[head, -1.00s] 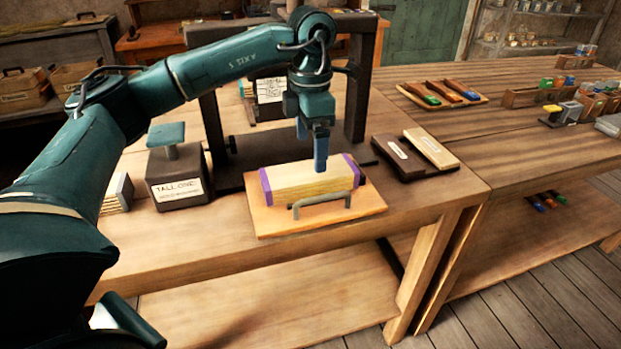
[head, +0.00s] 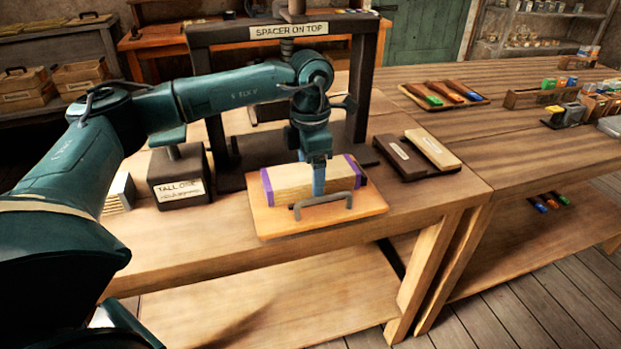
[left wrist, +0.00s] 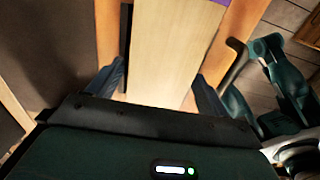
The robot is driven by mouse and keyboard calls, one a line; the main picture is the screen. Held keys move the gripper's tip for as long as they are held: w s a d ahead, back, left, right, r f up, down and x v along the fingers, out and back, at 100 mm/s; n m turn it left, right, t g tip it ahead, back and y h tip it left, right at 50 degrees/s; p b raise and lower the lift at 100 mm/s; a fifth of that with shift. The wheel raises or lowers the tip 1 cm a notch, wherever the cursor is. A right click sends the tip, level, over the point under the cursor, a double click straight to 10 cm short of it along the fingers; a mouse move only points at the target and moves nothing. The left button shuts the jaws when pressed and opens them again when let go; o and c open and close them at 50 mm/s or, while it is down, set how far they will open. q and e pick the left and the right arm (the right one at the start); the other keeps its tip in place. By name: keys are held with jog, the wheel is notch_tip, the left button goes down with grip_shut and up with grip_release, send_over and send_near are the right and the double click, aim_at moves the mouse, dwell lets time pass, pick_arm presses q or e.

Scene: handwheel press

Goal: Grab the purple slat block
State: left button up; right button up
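The purple slat block (head: 290,184) is a pale wooden block with purple bands near its ends. It lies on a wooden board (head: 270,226) with a grey handle (head: 322,203) at its front. My left gripper (head: 318,186) points down over the middle of the block. In the left wrist view the left gripper (left wrist: 160,85) is open, with one blue finger on each side of the block (left wrist: 163,60). Narrow gaps seem to show between fingers and block. The block's far side is hidden in the head view. I do not make out my right gripper.
A dark press frame (head: 362,95) labelled "SPACER ON TOP" stands behind the board. A dark "TALL ONE" block (head: 180,178) stands to the left. A dark slab (head: 402,160) and a pale slab (head: 432,148) lie to the right. The table's front edge is close to the board.

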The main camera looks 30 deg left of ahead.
pick_arm(q)
jog(key=c, duration=1)
